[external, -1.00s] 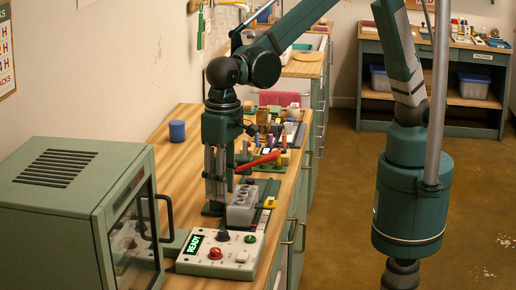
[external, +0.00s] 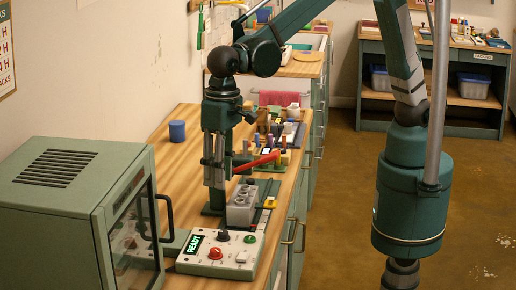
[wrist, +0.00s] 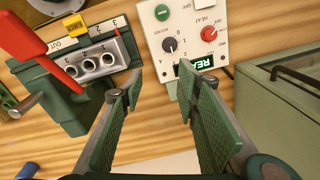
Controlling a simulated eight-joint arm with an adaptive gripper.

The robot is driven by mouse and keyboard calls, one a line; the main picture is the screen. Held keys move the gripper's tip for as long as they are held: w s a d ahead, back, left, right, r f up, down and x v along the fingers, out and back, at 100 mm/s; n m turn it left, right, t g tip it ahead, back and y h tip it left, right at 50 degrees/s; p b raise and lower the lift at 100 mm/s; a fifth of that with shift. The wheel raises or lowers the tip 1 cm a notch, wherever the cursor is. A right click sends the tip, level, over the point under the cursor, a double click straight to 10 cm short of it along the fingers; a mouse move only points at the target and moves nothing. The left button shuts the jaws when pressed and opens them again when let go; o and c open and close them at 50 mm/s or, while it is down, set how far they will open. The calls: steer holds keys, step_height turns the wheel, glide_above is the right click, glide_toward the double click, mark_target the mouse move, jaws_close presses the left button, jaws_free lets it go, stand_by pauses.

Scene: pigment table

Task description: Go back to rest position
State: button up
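My gripper (wrist: 161,90) is open in the wrist view, its two green finger pads well apart with nothing between them. In the external view my gripper (external: 214,182) hangs pointing down over the wooden bench, beside the red lever (external: 258,161) and the grey block with holes (external: 241,205). In the wrist view the grey block (wrist: 97,62) with numbered holes and the red lever (wrist: 28,38) lie to the left of my fingers. The control panel (wrist: 186,28) is beyond the fingertips. Whether a finger touches anything cannot be told from the external view.
The green oven-like cabinet (external: 75,205) stands at the left front, and shows at the right in the wrist view (wrist: 282,120). The control panel (external: 215,252) reads READY. A blue cylinder (external: 177,131) stands on the bench. Several small coloured items (external: 280,138) stand behind my gripper.

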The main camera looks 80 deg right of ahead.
steer(key=shift+n+t+y, duration=0.4)
steer(key=shift+t, duration=0.3)
steer(key=w+d+r, duration=0.1)
steer(key=d+r, duration=0.1)
steer(key=d, duration=0.4)
steer(key=w+d+r, duration=0.1)
steer(key=d+r, duration=0.1)
steer(key=d, duration=0.4)
steer(key=d+r, duration=0.2)
steer(key=d, duration=0.4)
steer(key=shift+w+r, duration=0.4)
steer(key=s+d+r+n+t, duration=0.15)
steer(key=s+d, duration=0.25)
steer(key=d, duration=1)
steer(key=s+d+r+t, duration=0.2)
steer(key=s+d, duration=0.1)
steer(key=d, duration=1.2)
steer(key=s+d+f+n+t+h, duration=0.1)
steer(key=s+d+f, duration=0.3)
steer(key=s+d, duration=0.5)
steer(key=d+t, duration=0.1)
steer(key=d, duration=0.2)
steer(key=shift+s+d, duration=0.2)
steer(key=shift+s, duration=0.05)
